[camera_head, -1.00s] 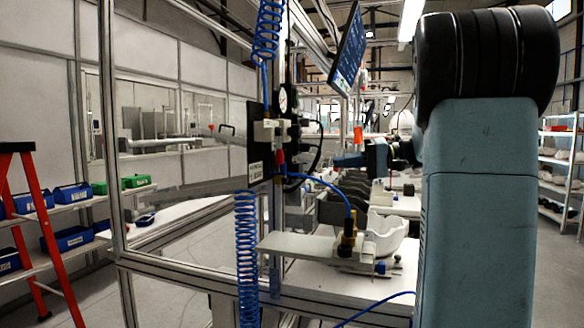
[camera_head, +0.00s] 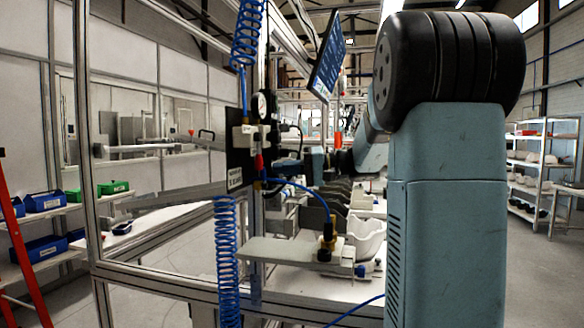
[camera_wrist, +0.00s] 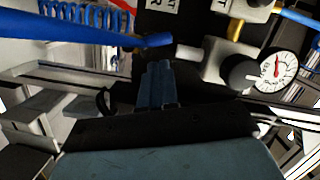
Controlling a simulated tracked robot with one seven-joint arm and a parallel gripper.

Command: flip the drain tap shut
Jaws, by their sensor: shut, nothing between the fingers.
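The black panel (camera_head: 240,165) with the air unit stands left of centre in the head view. A small red part (camera_head: 259,162), possibly the drain tap's handle, sits low on it. A red piece (camera_wrist: 124,5) also shows at the top edge of the wrist view; I cannot tell the tap's position. My gripper (camera_wrist: 158,68) is shut and empty, its fingers pointing at the panel just below a blue hose end and a grey fitting (camera_wrist: 192,52). Contact cannot be told. In the head view my gripper (camera_head: 280,165) is beside the panel's right side, small and partly hidden.
A pressure gauge (camera_wrist: 277,68) and a black knob (camera_wrist: 239,74) are right of the fingers. A blue hose (camera_wrist: 80,44) crosses the upper left. A coiled blue hose (camera_head: 227,255) hangs before the frame. A bench plate (camera_head: 275,250) with a white shell (camera_head: 366,238) lies below.

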